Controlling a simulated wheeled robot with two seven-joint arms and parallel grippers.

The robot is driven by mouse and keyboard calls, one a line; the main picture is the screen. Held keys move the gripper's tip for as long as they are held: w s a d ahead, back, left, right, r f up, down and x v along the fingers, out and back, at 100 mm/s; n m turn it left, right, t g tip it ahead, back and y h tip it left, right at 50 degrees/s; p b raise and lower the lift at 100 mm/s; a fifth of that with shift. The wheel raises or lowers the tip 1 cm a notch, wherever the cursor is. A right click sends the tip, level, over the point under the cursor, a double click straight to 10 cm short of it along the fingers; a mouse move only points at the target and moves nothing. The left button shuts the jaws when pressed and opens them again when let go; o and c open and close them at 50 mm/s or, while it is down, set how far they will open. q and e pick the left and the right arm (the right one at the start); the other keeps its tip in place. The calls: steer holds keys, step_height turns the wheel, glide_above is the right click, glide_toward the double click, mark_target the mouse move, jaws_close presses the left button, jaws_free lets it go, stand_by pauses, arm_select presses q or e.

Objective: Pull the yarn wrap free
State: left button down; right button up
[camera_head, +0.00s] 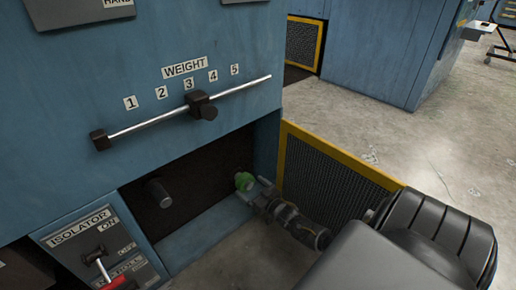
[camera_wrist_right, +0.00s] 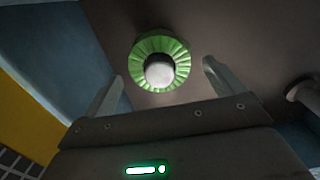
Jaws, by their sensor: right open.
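The green yarn wrap (camera_head: 243,180) sits in the recess at the bottom of the blue machine. In the right wrist view the wrap (camera_wrist_right: 160,46) is a pleated green ring around a pale, round-ended stub (camera_wrist_right: 160,71). My right gripper (camera_head: 252,188) is at the wrap, coming from the lower right. In the right wrist view its two fingers (camera_wrist_right: 163,73) are open, one on each side of the wrap, with visible gaps in the picture. Whether a finger touches the wrap cannot be told. My left gripper is not in view.
A weight rail with a black slider (camera_head: 201,105) runs above. An isolator panel (camera_head: 93,249) with a red-tipped lever is at lower left. A yellow-framed mesh guard (camera_head: 330,182) stands right of the recess.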

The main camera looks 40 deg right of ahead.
mark_target(242, 180)
steer(key=w+b, duration=0.2)
steer(key=w, duration=0.3)
steer(key=shift+w+f+b, duration=0.2)
steer(key=shift+b, duration=0.1)
steer(key=shift+w+r, duration=0.15)
steer(key=shift+w, duration=0.35)
steer(key=c, duration=1)
steer(key=shift+o, duration=0.9)
steer(key=shift+c, duration=1.1)
